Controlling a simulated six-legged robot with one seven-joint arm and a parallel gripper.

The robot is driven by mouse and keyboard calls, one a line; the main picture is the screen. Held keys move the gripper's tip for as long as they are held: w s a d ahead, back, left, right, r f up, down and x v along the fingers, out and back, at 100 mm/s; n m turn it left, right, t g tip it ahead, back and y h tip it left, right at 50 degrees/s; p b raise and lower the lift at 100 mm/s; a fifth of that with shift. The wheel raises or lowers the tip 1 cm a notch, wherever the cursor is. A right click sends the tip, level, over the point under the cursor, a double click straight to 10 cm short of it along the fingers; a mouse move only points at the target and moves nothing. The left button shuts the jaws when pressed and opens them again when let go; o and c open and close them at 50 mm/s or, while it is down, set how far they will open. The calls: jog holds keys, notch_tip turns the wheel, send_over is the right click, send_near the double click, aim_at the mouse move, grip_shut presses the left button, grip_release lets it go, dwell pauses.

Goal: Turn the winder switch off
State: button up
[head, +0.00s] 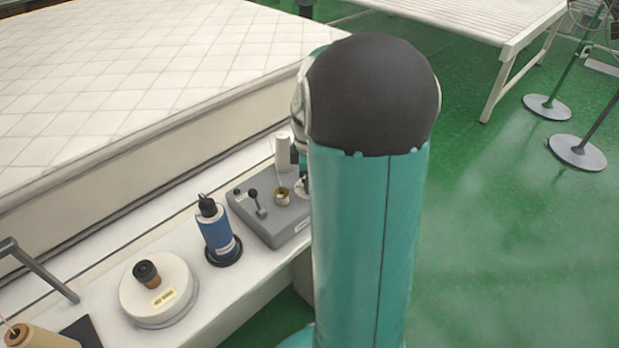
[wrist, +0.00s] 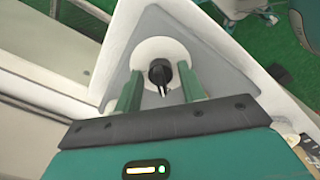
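The winder is a grey box (head: 268,222) on the white bench in the head view. A lever with a black knob (head: 253,193) stands up on its top, beside a small green button (head: 237,191). A brass-coloured cup (head: 282,196) sits on the box's right part. My arm hides the box's right end and most of my gripper in the head view. In the wrist view my gripper (wrist: 160,88) has its two green fingers apart. A black round piece on a white disc (wrist: 151,53) shows between and beyond them; I cannot tell if they touch.
A blue spool (head: 216,236) and a white round base with a dark knob (head: 158,290) stand left of the winder. A tan cone (head: 38,338) is at lower left. The mattress (head: 130,90) lies behind the bench.

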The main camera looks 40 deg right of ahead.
jog(key=shift+o, duration=0.4)
notch_tip(320, 180, up, 14)
dwell(0.4)
jog(key=shift+f, duration=0.1)
jog(key=s+a+m+t, duration=0.2)
jog(key=s+a+m, duration=0.3)
jog(key=a, duration=0.8)
jog(key=s+a+r+m+t, duration=0.1)
jog(key=s+a+m+t, duration=0.2)
jog(key=a, duration=1)
jog(key=s+m, duration=0.1)
jog(key=s, duration=0.2)
jog(key=shift+a+r+m+t, duration=0.25)
jog(key=shift+a+m+t, duration=0.05)
jog(key=shift+a+m, duration=0.1)
